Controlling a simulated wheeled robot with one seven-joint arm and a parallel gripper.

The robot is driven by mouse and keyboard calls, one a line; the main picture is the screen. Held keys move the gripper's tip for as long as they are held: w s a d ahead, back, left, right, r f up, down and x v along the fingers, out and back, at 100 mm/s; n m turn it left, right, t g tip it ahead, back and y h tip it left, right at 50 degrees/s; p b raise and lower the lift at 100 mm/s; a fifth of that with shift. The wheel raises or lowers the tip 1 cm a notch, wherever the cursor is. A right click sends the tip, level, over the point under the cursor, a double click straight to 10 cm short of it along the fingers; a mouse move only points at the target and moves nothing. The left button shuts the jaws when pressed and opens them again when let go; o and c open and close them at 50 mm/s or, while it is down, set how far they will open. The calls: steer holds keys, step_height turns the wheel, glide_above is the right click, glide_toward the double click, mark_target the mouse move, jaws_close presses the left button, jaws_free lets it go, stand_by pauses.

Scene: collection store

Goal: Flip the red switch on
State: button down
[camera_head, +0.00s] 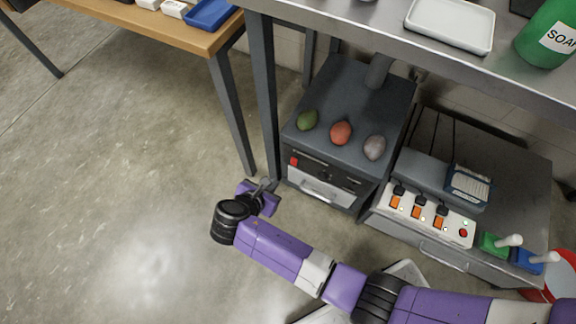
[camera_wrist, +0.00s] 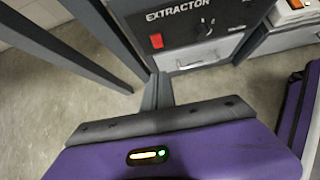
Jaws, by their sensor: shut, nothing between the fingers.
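The red switch (camera_head: 294,161) is a small red rocker at the upper left of the dark front of the extractor cabinet (camera_head: 333,185). In the wrist view the red switch (camera_wrist: 156,41) sits below the word EXTRACTOR, left of a black knob (camera_wrist: 205,27). I cannot tell which way the rocker is set. My gripper (camera_head: 264,186) is shut and empty, just left of the cabinet front and a little apart from the switch. In the wrist view its closed fingers (camera_wrist: 160,88) point toward the cabinet, below the switch.
Three rounded objects, green, red (camera_head: 341,132) and grey, lie on the cabinet top. Dark table legs (camera_head: 263,100) stand close behind my gripper. To the right, a power strip (camera_head: 428,216) with orange switches and a red button sits on another unit. The floor at left is clear.

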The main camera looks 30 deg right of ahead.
steer(key=shift+s+d, duration=0.1)
stand_by(0.3)
steer(key=b, duration=0.6)
glide_toward(293, 164)
steer(key=shift+x, duration=3.05)
steer(key=shift+f, duration=0.1)
